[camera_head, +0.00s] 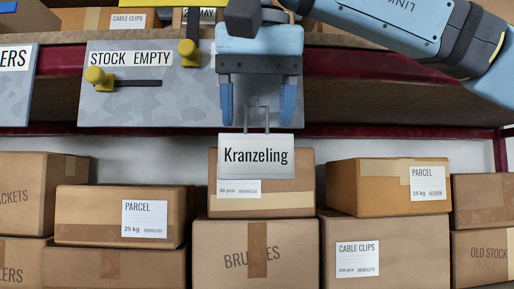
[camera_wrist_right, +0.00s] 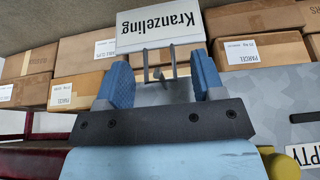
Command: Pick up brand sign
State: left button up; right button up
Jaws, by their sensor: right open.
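The brand sign (camera_head: 256,157) is a pale plate reading "Kranzeling", with two thin metal prongs rising from its top edge. In the head view it shows in front of a carton, below the shelf edge. It appears upside down in the right wrist view (camera_wrist_right: 160,28). My right gripper (camera_head: 258,120) comes down from above with its two blue fingers apart. In the right wrist view, the prongs stand between the open fingers (camera_wrist_right: 163,78) with gaps on both sides. The plate lies beyond the fingertips. I cannot see what the prongs attach to. My left gripper is not in view.
A grey "STOCK EMPTY" panel (camera_head: 190,105) with yellow knobs is left of and behind my right gripper. A dark red shelf edge (camera_head: 400,130) runs across. Several cartons fill the lower shelf, including a "PARCEL" carton (camera_head: 385,188) at the right.

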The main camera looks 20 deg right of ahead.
jog(key=shift+w+f, duration=0.1)
jog(key=shift+f, duration=0.05)
jog(key=shift+c, duration=0.2)
jog(key=c, duration=0.3)
grip_shut()
